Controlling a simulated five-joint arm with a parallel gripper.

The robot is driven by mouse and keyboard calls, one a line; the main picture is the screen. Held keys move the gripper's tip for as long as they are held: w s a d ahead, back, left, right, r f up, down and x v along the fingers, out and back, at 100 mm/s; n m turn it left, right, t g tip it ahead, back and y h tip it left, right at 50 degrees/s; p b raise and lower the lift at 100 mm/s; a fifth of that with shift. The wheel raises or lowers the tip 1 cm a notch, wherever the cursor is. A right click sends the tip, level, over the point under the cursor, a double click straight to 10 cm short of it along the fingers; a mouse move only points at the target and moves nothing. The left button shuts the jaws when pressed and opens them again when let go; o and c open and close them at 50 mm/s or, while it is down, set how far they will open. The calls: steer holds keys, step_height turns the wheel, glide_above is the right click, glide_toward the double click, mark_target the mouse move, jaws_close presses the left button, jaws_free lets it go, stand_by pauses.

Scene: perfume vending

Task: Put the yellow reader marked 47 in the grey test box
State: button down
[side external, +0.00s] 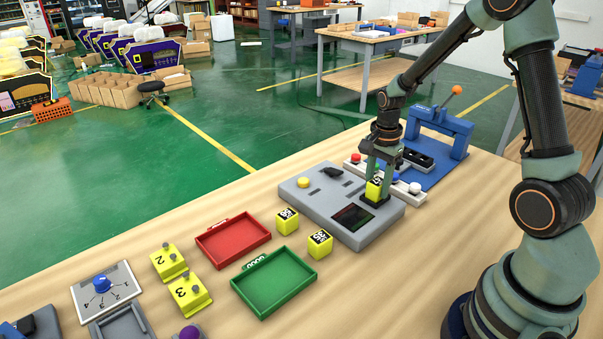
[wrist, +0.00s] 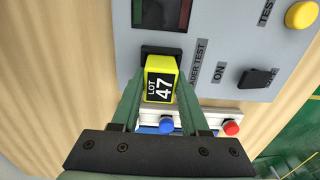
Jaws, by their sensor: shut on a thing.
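The yellow reader marked LOT 47 (wrist: 161,80) is between the two fingers of my gripper (side external: 375,182). My gripper is shut on it, one finger on each side. The reader (side external: 374,190) is upright over the black socket (side external: 376,201) at the right end of the grey test box (side external: 318,207). Its lower end is at the socket; I cannot tell how deep it sits. In the wrist view the socket's dark edge (wrist: 160,50) shows just beyond the reader. The test box has a dark screen, a yellow button (side external: 303,182) and a black switch (side external: 333,172).
Two other yellow readers (side external: 287,221) (side external: 319,244) stand in front of the test box. A red tray (side external: 233,240) and a green tray (side external: 273,282) lie left of them. A white button strip (side external: 408,190) and a blue press (side external: 440,130) stand close behind my gripper.

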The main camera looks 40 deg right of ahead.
steer(key=shift+f, duration=0.3)
steer(key=shift+c, duration=1.7)
jaws_free()
steer(key=shift+w, duration=0.1)
steer(key=o, duration=0.3)
steer(key=shift+o, duration=0.2)
steer(key=shift+r, duration=3.5)
